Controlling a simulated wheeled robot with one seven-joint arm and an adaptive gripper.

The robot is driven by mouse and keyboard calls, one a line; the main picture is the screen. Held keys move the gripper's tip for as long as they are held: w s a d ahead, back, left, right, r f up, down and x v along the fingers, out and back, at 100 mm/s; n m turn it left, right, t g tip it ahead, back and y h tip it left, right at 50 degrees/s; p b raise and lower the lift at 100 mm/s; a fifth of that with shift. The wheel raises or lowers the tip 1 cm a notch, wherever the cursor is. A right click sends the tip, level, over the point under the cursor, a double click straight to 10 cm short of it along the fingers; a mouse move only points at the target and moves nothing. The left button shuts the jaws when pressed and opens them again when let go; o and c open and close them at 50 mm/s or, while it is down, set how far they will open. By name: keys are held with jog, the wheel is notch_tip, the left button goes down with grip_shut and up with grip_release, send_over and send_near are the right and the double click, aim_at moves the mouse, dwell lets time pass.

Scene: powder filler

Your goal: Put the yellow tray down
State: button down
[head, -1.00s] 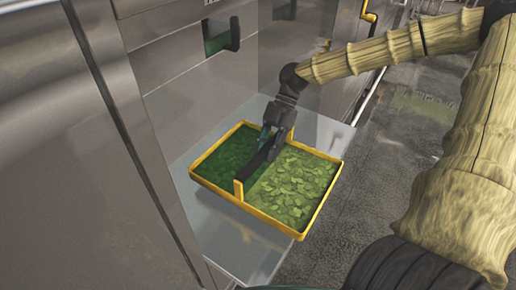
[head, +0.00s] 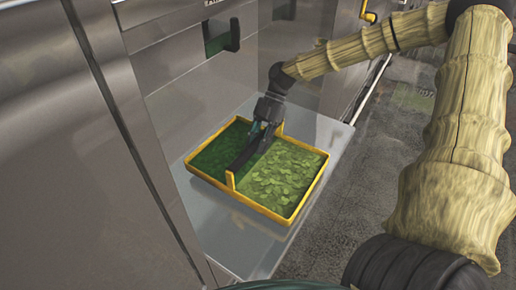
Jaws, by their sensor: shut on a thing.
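The yellow tray (head: 252,206) is in the middle of the head view, over the grey metal shelf (head: 232,243). A divider with a dark bar across its top splits it into two compartments. The left one holds dark green stuff (head: 218,157), the right one light green leaf-like pieces (head: 284,172). My gripper (head: 264,139) comes down from above and is shut on the dark handle bar (head: 244,162) of the tray. The tray looks level. I cannot tell whether its underside touches the shelf.
A steel cabinet wall (head: 60,130) stands close on the left, and a steel panel with a dark opening (head: 222,38) rises behind the shelf. Bare shelf shows in front of the tray. The grey floor (head: 345,215) lies to the right, past the shelf's edge.

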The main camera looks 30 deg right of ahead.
jog(key=shift+f+p, duration=0.6)
jog(key=shift+f, duration=0.7)
jog(key=c, duration=1.2)
grip_release()
jog(key=shift+b+v, duration=2.3)
jog(key=shift+v, duration=3.65)
